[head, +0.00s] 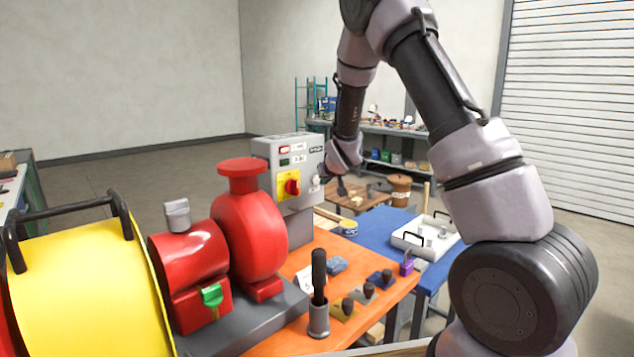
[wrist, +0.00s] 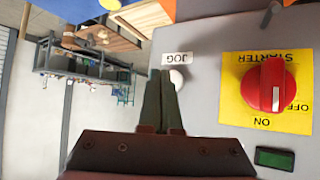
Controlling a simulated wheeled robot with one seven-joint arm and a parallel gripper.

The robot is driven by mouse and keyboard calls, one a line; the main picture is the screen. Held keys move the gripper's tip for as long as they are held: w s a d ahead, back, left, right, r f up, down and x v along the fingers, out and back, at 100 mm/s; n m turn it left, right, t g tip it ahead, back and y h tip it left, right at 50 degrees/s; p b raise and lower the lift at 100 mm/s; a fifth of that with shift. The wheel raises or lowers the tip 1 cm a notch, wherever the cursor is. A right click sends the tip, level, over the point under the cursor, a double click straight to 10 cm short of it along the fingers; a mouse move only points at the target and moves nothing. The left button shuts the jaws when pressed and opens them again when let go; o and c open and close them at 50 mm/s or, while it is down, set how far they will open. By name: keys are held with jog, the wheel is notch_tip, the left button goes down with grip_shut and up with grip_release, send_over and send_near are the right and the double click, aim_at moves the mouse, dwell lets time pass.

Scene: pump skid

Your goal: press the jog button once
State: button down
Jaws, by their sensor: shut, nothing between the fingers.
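The jog button (wrist: 177,79) is a small white round button on the grey starter panel, beside the white JOG label (wrist: 177,58) in the wrist view. My gripper (wrist: 162,74) is shut and empty, and its fingertips overlap the left edge of the button in that view. I cannot tell whether the tips touch it. The starter panel (head: 262,152) is the grey box behind the red pump in the head view, and my gripper (head: 321,180) is at its right-hand side there. The button is too small to make out surely in the head view.
A red rotary STARTER switch (wrist: 270,86) on a yellow plate and a green lamp (wrist: 274,158) share the panel. The red pump (head: 250,225) and yellow guard (head: 85,280) stand left of it. The orange bench (head: 390,293) holds several small parts.

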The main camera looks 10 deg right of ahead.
jog(key=shift+w, duration=0.1)
dwell(0.7)
jog(key=shift+w+a, duration=0.25)
jog(key=shift+w+a, duration=0.25)
jog(key=shift+w, duration=0.1)
dwell(0.8)
dwell(0.3)
jog(key=shift+s+d, duration=0.5)
jog(key=shift+s, duration=0.2)
jog(key=shift+s+d, duration=0.75)
jog(key=shift+s, duration=0.3)
jog(key=shift+s+d, duration=0.7)
jog(key=shift+s, duration=0.3)
jog(key=shift+r, duration=0.1)
